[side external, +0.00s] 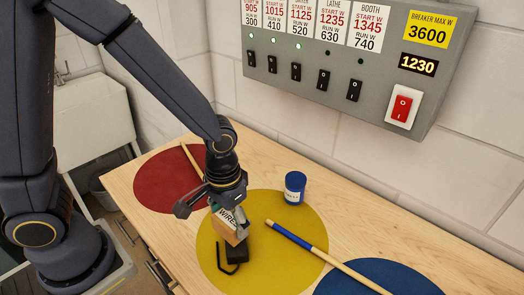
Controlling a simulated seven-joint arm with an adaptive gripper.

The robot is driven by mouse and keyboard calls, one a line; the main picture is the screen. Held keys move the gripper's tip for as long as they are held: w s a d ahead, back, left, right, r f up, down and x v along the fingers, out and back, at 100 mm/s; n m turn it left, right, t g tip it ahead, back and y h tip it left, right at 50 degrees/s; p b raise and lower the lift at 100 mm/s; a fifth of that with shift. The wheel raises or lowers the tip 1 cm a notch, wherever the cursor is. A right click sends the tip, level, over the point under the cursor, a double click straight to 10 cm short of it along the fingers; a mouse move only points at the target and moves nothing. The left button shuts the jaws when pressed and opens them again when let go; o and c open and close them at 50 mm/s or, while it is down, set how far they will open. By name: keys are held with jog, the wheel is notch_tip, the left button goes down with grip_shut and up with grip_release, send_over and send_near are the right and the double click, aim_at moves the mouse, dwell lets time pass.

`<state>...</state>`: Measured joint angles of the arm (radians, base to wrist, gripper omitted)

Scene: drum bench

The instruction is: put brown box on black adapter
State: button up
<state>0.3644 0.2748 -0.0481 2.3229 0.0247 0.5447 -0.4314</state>
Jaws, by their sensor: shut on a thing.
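My gripper (226,208) is shut on the brown box (231,230), which has a white label with dark letters, partly covered by the fingers. The box looks tilted. The black adapter (238,252) lies on the yellow disc (285,265), with a short bent black cable in front of it. The box is over or right against the adapter and hides part of it. I cannot tell whether the two touch.
A blue jar (295,188) stands at the yellow disc's back edge. A blue-and-tan stick (320,254) runs from the yellow disc to the blue disc (395,275). Another stick (191,160) lies on the red disc (165,178). A switch panel (380,110) hangs on the wall behind.

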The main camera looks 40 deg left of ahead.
aim_at(231, 230)
jog(key=shift+f, duration=1.85)
jog(key=o, duration=1.2)
jog(key=shift+f, duration=0.15)
notch_tip(231, 230, up, 13)
jog(key=shift+a+f, duration=0.15)
jog(key=s+a+r+t, duration=0.2)
jog(key=a+r, duration=0.1)
jog(key=s+a+r+t, duration=0.1)
jog(key=s+a+r, duration=0.1)
jog(key=a+r, duration=0.2)
jog(key=s+a+r+t, duration=0.2)
jog(key=a+r, duration=0.1)
jog(key=a, duration=0.1)
jog(key=shift+s+a+r+t, duration=0.15)
jog(key=shift+s+r+t, duration=0.15)
jog(key=shift+s, duration=0.1)
